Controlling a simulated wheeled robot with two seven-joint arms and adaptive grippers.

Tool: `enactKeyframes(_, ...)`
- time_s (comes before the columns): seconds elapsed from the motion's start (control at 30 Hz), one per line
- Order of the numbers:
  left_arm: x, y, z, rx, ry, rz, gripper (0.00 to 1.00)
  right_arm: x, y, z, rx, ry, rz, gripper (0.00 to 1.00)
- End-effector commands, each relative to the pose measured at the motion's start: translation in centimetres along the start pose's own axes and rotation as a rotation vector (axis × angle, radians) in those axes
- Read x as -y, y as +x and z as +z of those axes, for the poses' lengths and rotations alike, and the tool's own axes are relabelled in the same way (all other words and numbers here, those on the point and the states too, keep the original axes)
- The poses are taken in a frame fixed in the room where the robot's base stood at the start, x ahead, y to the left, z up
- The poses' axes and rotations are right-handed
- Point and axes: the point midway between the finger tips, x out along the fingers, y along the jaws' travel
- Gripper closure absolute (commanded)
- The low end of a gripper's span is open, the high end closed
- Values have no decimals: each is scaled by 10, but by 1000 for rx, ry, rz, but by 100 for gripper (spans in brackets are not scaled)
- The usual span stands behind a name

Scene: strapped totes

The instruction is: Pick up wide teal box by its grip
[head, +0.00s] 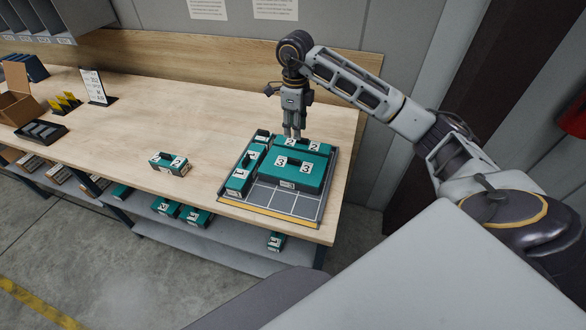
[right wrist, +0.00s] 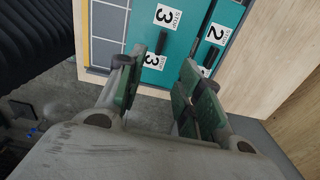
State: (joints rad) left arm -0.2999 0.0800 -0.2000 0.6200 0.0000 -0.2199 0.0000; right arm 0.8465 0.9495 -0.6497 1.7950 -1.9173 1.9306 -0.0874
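A wide teal box labelled 3 (head: 314,178) sits in a shallow tray (head: 312,217), with a dark grip on top. Behind it is another wide teal box, labelled 2 (head: 302,145). In the right wrist view the 3 box (right wrist: 176,44) and the 2 box (right wrist: 221,18) lie beyond the fingers. My right gripper (head: 291,135) points down at the back of the tray, by the 2 box. The right wrist view shows its fingers (right wrist: 160,82) apart, with nothing held between them. Whether they touch a box is unclear. My left gripper is out of view.
A narrow teal box (head: 240,178) fills the tray's left side. The tray's front cells are empty. A small teal box (head: 170,163) stands on the wooden bench left of the tray. A wall panel (head: 210,58) runs behind. Lower-shelf boxes (head: 196,217) sit below.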

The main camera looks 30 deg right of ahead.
Motion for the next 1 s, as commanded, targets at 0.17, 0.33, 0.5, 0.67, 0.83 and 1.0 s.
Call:
enactKeyframes(0.17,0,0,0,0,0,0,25,0,0,0,1,-1,1,64)
enactKeyframes(0.33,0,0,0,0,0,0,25,-1,2,0,1,-1,2,64)
enactKeyframes(0.5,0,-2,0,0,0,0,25,-1,12,1,2,-1,4,64)
enactKeyframes(0.67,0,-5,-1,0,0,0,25,-1,28,1,1,-2,3,64)
enactKeyframes(0.83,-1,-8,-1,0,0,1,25,-1,47,1,2,-1,4,64)
enactKeyframes(1.0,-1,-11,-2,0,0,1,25,-1,67,1,1,-1,4,64)
